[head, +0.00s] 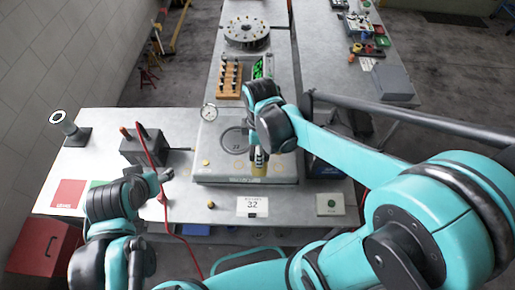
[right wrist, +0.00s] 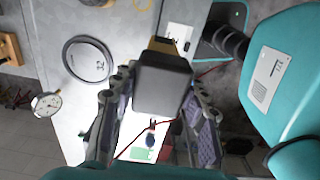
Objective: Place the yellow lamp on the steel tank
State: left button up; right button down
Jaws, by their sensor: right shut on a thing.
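The yellow lamp (head: 259,165) hangs below my right gripper (head: 262,138) in the head view, over the front part of a pale grey steel box (head: 215,170) with a round marked top. In the right wrist view its dark grey end (right wrist: 163,85) is between the fingers of my right gripper (right wrist: 160,105), with yellow showing behind. I cannot tell whether the lamp touches the box top. I cannot tell for sure which thing is the steel tank; the pale box is one candidate. My left gripper (head: 160,183) is over the left bench, away from the lamp; its fingers are unclear.
A dark grey box (head: 143,148) with a red cable stands left of the pale box. A dial gauge (head: 208,112), wooden rack (head: 230,80) and round disc (head: 246,32) lie behind.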

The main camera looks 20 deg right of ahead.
pick_arm(q)
jog(key=shift+w+f, duration=0.2)
jog(key=shift+f, duration=0.15)
pick_arm(e)
jog(key=w+d+f, duration=0.1)
jog(key=w+f, duration=0.5)
jog(key=f, duration=0.1)
jog(key=shift+w+f, duration=0.2)
jog(key=shift+f, duration=0.2)
jog(key=shift+d, duration=0.1)
jog(key=shift+f+b, duration=0.15)
jog(key=shift+b, duration=0.25)
jog(key=c, duration=0.8)
grip_release()
jog(key=shift+c, duration=0.2)
pick_arm(q)
jog(key=shift+f, duration=0.15)
